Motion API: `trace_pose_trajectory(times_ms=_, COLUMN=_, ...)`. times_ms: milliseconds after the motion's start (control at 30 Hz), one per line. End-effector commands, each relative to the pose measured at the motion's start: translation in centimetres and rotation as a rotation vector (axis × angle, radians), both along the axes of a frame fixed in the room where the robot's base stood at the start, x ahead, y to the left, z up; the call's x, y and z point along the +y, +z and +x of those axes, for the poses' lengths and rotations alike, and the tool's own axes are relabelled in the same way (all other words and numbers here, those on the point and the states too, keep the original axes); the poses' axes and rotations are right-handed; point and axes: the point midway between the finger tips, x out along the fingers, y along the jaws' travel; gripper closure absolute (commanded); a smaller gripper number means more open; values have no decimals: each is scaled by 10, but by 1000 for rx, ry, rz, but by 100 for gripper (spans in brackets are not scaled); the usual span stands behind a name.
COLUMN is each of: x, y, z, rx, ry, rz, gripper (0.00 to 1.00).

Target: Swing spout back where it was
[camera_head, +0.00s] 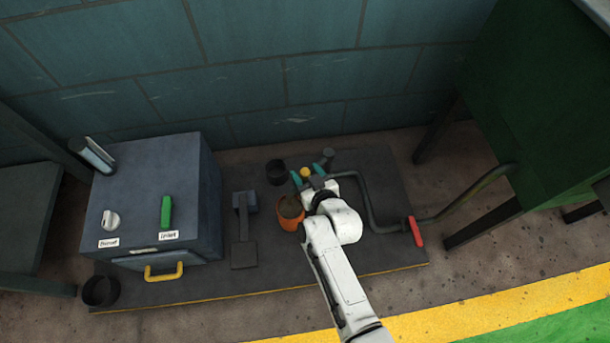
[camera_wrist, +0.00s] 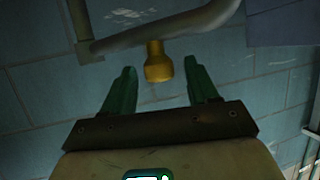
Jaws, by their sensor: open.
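The spout looks like a grey bent pipe (camera_head: 368,208) with a yellow end piece (camera_head: 305,172). In the wrist view the grey pipe (camera_wrist: 175,27) crosses the top, and the yellow end piece (camera_wrist: 158,64) hangs from it. My gripper (camera_head: 309,175) is open, its green fingers on either side of the yellow end piece. In the wrist view the fingers of my gripper (camera_wrist: 160,80) show gaps to the yellow piece, closer on the right. My wrist hides part of the pipe in the head view.
An orange pot (camera_head: 291,221) stands just left of my wrist. A red handle (camera_head: 416,231) is on the pipe line at right. A grey-blue box (camera_head: 150,200) with a green lever (camera_head: 166,212) stands left. A green tank (camera_head: 550,100) is at right.

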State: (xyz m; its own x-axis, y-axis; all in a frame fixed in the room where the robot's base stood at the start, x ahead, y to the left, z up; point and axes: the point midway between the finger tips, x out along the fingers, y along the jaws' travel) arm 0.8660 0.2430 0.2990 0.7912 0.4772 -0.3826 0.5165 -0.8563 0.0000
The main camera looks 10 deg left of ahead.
Motion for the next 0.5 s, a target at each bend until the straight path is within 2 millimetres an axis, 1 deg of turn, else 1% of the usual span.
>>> trace_pose_trajectory(times_ms=33, x=2, y=-4, z=4, rx=-1, ry=-1, rz=1, gripper=41)
trace_pose_trajectory(times_ms=167, x=5, y=-5, z=9, rx=0, ry=0, rz=0, gripper=41)
trace_pose_trajectory(times_ms=467, x=6, y=-5, z=11, rx=1, ry=0, rz=-1, gripper=41)
trace_pose_trajectory(times_ms=500, x=6, y=-5, z=11, rx=1, ry=0, rz=-1, gripper=43)
